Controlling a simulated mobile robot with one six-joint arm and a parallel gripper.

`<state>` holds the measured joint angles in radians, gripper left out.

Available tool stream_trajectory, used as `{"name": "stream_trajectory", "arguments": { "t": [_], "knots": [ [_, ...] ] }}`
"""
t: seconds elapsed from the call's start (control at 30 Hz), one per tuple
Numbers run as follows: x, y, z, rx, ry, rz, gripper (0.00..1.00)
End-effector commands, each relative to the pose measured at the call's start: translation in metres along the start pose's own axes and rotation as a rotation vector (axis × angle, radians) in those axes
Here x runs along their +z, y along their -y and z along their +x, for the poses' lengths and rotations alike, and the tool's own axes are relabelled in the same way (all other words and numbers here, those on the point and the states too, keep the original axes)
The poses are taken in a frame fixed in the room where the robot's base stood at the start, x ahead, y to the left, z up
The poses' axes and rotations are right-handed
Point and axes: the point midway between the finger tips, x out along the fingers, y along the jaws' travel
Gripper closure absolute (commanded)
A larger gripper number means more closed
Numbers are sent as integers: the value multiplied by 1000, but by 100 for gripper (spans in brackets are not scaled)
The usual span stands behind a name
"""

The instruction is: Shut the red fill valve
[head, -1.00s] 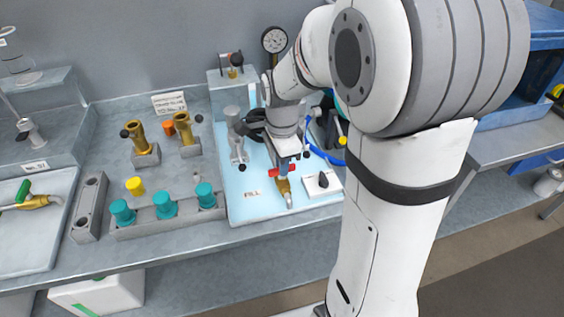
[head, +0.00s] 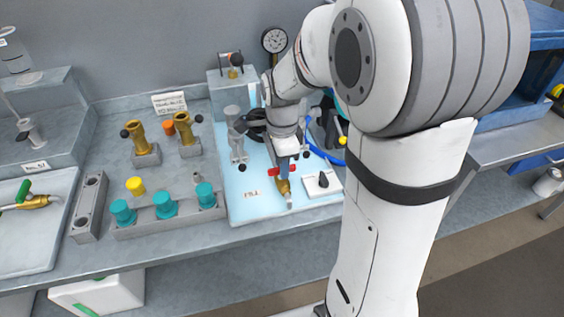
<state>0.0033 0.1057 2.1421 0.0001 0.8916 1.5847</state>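The red fill valve handle (head: 274,171) shows as a small red piece on a brass valve body (head: 286,196), at the front of the light blue mat (head: 238,212). A white "FILL" label (head: 251,194) lies to its left. My gripper (head: 284,172) points down over the valve, at the red handle. Its fingers cover part of the handle, and the arm hides what is behind. I cannot tell whether the fingers touch the handle or how far apart they are.
A white plate with a black knob (head: 323,182) sits right of the valve. A clear cylinder stand (head: 237,140) and a pressure gauge (head: 274,40) stand behind. Teal caps (head: 164,205) in a grey rack and brass fittings (head: 186,130) lie to the left.

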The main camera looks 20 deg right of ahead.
Motion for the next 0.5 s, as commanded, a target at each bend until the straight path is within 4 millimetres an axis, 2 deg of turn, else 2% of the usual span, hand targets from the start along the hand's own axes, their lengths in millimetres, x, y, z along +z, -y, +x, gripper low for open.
{"name": "stream_trajectory", "arguments": {
  "t": [0.3,0.37,0.5],
  "knots": [
    [0,0,-2,1,0,-1,66],
    [0,0,-7,-1,0,-1,66],
    [0,0,-29,-3,0,-1,66]
  ]
}}
